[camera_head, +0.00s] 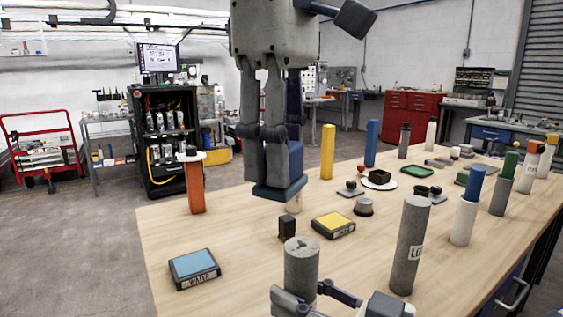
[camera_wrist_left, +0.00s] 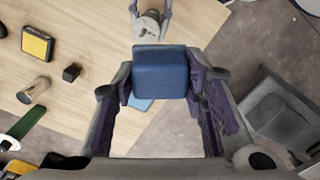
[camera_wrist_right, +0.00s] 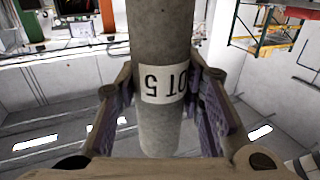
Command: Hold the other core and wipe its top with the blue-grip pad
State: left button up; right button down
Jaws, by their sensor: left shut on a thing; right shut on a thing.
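My left gripper (camera_head: 275,150) is shut on the blue-grip pad (camera_head: 278,186), which hangs above the table. The pad's blue block also shows between the fingers in the left wrist view (camera_wrist_left: 160,76). My right gripper (camera_head: 312,294) is shut around a grey stone core (camera_head: 301,264), held upright near the table's front edge. The core carries a white label reading LOT 5, upside down in the right wrist view (camera_wrist_right: 162,84). The pad is higher than the core's top and apart from it. Another grey core (camera_head: 409,245) stands upright to the right.
A blue-topped box (camera_head: 194,268) and a yellow-topped box (camera_head: 333,225) lie on the wooden table (camera_head: 240,270). A small black block (camera_head: 286,228) stands between them. An orange post (camera_head: 195,188) is at the left edge. Several coloured cylinders stand at the right.

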aim_at(280, 202)
dwell(0.7)
pick_arm(q)
jog(key=shift+f, duration=3)
jog(key=shift+w+d+f, duration=0.25)
jog(key=shift+d+f, duration=0.15)
jog(key=shift+f, duration=0.1)
jog(key=shift+w+d+f, duration=0.2)
jog(key=shift+d+f, duration=0.15)
jog(key=shift+f, duration=0.1)
jog(key=shift+w+d, duration=1.05)
jog(key=shift+d, duration=0.65)
jog(key=shift+s+a, duration=1.55)
jog(key=shift+a, duration=1)
jog(key=shift+d+r, duration=0.15)
jog(key=shift+r, duration=3.85)
pick_arm(e)
jog(key=c, duration=1)
grip_release()
